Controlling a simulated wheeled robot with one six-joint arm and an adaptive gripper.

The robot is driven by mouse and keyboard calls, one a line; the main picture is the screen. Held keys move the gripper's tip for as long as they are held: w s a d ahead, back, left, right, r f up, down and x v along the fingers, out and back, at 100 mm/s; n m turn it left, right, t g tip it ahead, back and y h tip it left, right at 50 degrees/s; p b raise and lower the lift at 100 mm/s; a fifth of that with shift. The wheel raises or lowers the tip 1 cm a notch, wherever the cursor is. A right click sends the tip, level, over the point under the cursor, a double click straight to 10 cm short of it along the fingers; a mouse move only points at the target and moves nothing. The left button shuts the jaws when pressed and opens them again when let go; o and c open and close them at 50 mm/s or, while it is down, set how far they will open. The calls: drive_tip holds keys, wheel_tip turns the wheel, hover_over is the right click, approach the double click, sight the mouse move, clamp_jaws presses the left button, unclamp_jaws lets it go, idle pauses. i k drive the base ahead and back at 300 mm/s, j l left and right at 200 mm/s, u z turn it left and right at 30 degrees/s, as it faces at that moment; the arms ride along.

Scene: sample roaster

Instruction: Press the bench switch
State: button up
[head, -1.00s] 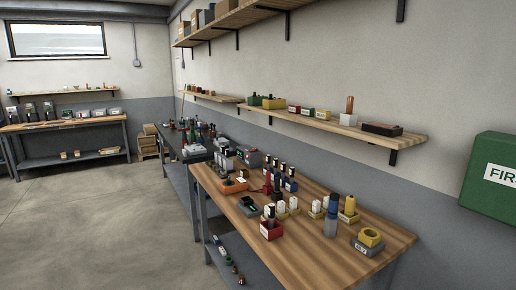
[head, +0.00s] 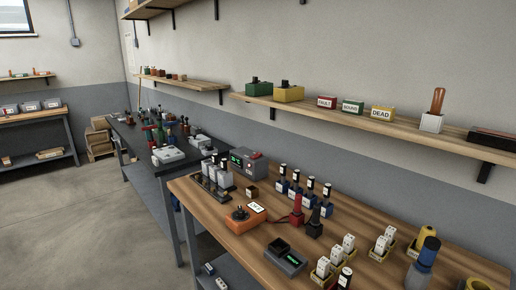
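My gripper is not in view. On the wooden bench (head: 350,231), an orange box (head: 246,219) with a dark knob on top and a white label beside it sits near the left front edge. A grey device (head: 249,162) with a green display and a red part stands at the back left of the bench. A dark grey box (head: 285,258) with an open top and a small green display lies near the front edge. None carries a readable switch label, so I cannot tell which one is the bench switch.
A dark bench (head: 130,136) stands behind. Floor (head: 90,220) at left is clear.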

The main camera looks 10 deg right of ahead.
sight(258, 155)
drive_tip(key=i+j+z, duration=0.1)
drive_tip(key=i+j, duration=0.3)
drive_tip(key=j, duration=0.2)
drive_tip(key=i+j+z, duration=0.15)
drive_tip(key=j, duration=0.2)
drive_tip(key=i+j, duration=0.25)
drive_tip(key=i+j+z, duration=0.15)
drive_tip(key=j, duration=0.85)
drive_tip(key=i+j+u, duration=0.15)
drive_tip(key=j, duration=0.4)
drive_tip(key=i+j, duration=0.1)
drive_tip(key=j, duration=0.5)
drive_tip(key=u, duration=0.05)
